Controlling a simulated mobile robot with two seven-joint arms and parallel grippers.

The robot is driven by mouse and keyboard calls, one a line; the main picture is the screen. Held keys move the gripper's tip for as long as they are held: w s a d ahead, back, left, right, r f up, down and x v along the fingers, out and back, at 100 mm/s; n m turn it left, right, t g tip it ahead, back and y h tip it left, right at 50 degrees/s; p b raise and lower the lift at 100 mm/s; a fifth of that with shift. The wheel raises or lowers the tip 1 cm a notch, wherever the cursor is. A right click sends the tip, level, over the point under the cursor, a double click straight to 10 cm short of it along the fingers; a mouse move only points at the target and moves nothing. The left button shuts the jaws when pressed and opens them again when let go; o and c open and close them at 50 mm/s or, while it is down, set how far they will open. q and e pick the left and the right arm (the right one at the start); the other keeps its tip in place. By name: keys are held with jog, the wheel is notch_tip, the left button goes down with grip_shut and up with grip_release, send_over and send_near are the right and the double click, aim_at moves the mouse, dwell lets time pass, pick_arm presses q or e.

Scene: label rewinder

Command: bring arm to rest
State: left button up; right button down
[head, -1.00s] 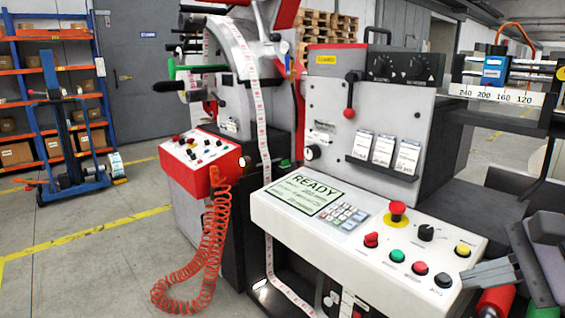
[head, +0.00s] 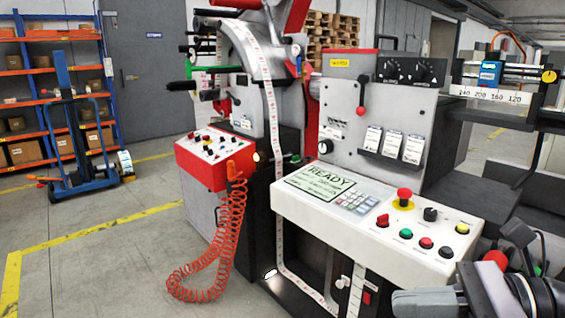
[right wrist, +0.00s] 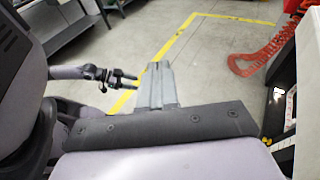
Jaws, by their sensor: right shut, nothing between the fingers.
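My right gripper (head: 428,303) is at the lower right of the head view, in front of the machine's control panel and apart from it. Its fingers are together and empty. In the right wrist view, the closed grey fingers (right wrist: 156,85) point out over bare floor. A dark two-pronged end of what looks like my left arm (right wrist: 122,79) shows beyond them on the left; whether it is open or shut is unclear. The left arm does not show in the head view.
The label rewinder's white control panel (head: 330,222) has a READY screen and several buttons. A red button box (head: 215,157) with a coiled red hose (head: 232,220) stands left of it. A blue lift cart (head: 72,150) stands farther left. The floor (head: 110,255) there is clear.

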jog(key=d+f+n+t+h+p, duration=0.25)
jog(key=f+n+t+h, duration=0.3)
jog(key=f+n, duration=0.7)
jog(key=d+f+n+t+h+p, duration=0.1)
jog(key=d+f+n+t+h, duration=0.4)
jog(key=n, duration=1.3)
jog(key=s+a+f+m+g+h, duration=0.1)
jog(key=s+a+f+m+g, duration=0.1)
jog(key=f, duration=0.5)
jog(key=s+a+f+m+g+h, duration=0.1)
jog(key=s+a+f+m+g, duration=0.1)
jog(key=s+f+m, duration=0.3)
notch_tip(320, 180, down, 3)
jog(key=shift+s, duration=1.2)
